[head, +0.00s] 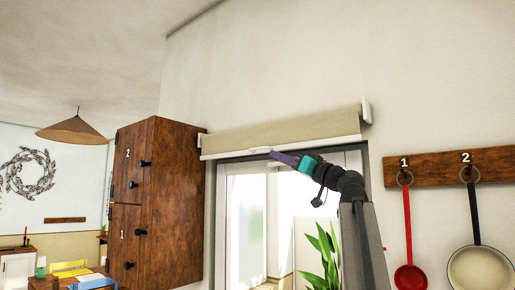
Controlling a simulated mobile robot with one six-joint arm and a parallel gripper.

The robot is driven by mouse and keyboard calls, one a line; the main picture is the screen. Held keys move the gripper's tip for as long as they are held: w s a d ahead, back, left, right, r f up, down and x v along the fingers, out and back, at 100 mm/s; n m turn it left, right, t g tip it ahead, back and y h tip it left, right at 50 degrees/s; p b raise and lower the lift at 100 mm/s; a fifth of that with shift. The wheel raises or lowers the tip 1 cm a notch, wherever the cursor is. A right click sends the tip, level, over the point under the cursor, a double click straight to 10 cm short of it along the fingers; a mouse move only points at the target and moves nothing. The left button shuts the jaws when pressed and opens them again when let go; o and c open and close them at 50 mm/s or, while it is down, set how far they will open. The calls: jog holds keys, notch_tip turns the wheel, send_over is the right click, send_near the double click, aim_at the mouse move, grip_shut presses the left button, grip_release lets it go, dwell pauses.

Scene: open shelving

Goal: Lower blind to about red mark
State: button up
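The beige roller blind (285,128) hangs rolled up high above a glazed white-framed doorway, with a pale bar (225,152) along its lower edge. A small light tab (262,151) shows near the middle of this bar. My gripper (274,155) reaches up from the lower right, and its purple fingers end at or just beside the tab. I cannot tell whether they touch it or whether they are open or shut.
A tall brown cabinet (180,200) stands close left of the doorway. At right, a wooden rack (440,167) holds a red ladle (408,230) and a pan (480,268). A green plant (325,255) shows low in the doorway. A cone lamp (72,131) hangs far left.

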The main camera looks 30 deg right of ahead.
jog(key=p+x, duration=0.4)
jog(key=x, duration=0.5)
jog(key=shift+w+r, duration=0.2)
jog(key=shift+r, duration=0.1)
jog(key=shift+w+a+r, duration=0.1)
jog(key=shift+w+a, duration=0.1)
jog(key=shift+w, duration=0.45)
grip_shut()
dwell(0.5)
